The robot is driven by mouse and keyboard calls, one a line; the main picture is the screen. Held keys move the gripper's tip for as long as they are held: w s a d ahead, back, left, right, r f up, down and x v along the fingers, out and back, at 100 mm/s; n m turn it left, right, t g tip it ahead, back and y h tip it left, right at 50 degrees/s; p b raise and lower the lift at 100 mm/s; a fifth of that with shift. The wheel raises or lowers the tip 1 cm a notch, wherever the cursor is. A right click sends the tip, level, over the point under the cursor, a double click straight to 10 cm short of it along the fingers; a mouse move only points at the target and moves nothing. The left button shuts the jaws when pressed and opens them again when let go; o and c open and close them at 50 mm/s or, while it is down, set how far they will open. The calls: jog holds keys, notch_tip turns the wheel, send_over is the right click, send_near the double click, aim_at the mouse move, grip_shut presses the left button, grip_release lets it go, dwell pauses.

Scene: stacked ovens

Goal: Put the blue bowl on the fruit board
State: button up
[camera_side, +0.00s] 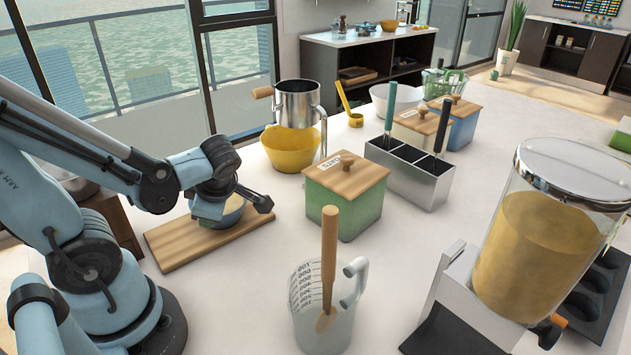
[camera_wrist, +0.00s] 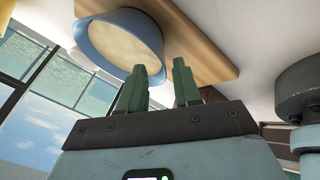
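The blue bowl (camera_side: 233,212), with a cream inside, is on the wooden board (camera_side: 174,250) at the left of the counter. My arm's end is over the bowl and hides part of it. In the wrist view the bowl (camera_wrist: 110,40) shows at the top, against the board (camera_wrist: 205,40). My gripper (camera_wrist: 160,66) has its two green fingers apart. One fingertip overlaps the bowl and the other is just outside its rim. I cannot tell whether they touch it.
A green box with a wooden lid (camera_side: 345,190) stands right of the board. A measuring jug (camera_side: 322,310) with a wooden spatula stands in front. A yellow bowl (camera_side: 290,150) and metal pot (camera_side: 297,102) are behind. A metal utensil holder (camera_side: 410,172) and large glass dispenser (camera_side: 540,240) are right.

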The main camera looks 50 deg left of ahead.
jog(key=v, duration=0.9)
jog(key=w+d+m+t+h, duration=0.3)
jog(key=w+m, duration=0.1)
jog(key=m, duration=1)
jog(key=w+d+m+t+h, duration=0.3)
jog(key=w+m+t, duration=0.1)
jog(key=m, duration=1)
jog(key=shift+w+d+h, duration=0.3)
jog(key=shift+w, duration=0.15)
